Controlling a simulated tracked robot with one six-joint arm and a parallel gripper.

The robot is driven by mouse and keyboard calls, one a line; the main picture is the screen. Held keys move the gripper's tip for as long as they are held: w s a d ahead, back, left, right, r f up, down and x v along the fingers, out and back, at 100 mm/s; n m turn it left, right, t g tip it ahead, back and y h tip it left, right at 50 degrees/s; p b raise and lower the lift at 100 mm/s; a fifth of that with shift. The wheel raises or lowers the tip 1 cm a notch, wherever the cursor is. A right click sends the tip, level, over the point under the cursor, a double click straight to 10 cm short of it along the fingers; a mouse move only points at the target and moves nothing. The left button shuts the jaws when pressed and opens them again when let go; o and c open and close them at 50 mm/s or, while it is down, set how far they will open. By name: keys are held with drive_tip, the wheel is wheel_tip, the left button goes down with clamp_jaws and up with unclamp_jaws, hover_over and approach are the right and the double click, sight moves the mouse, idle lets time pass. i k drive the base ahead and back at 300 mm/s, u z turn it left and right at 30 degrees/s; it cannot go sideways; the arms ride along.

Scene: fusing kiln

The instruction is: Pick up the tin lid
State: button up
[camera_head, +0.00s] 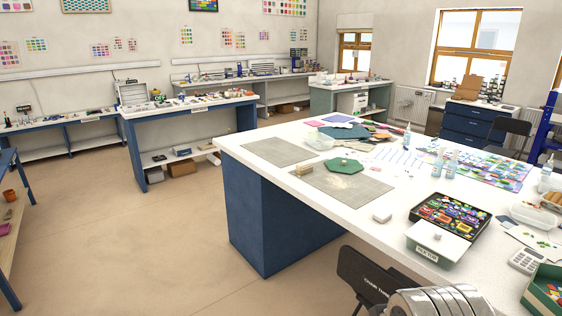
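I cannot single out a tin lid with certainty. A pale, flat lid (450,242) tops a small green box with a lettered front label, on the near right part of the big white table. A small pale block (437,237) rests on it. Just behind stands a black open tray (417,216) of colourful pieces, perhaps a tin. My gripper's fingers do not show. Shiny curved metal at the bottom edge may be part of my arm.
The white-topped table (330,205) has a blue base. A black chair (365,277) stands against its near edge. Grey mats (345,190), a green piece (341,165), bottles (451,165) and a calculator (526,261) lie on top. Open floor (130,225) lies at left.

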sight(350, 166)
drive_tip(key=u, duration=0.35)
drive_tip(key=i, duration=0.8)
drive_tip(key=u, duration=0.4)
drive_tip(key=i, duration=1.45)
drive_tip(key=z, duration=0.5)
drive_tip(key=i, duration=0.8)
drive_tip(key=z, duration=0.55)
drive_tip(key=i, duration=0.7)
drive_tip(key=z, duration=0.4)
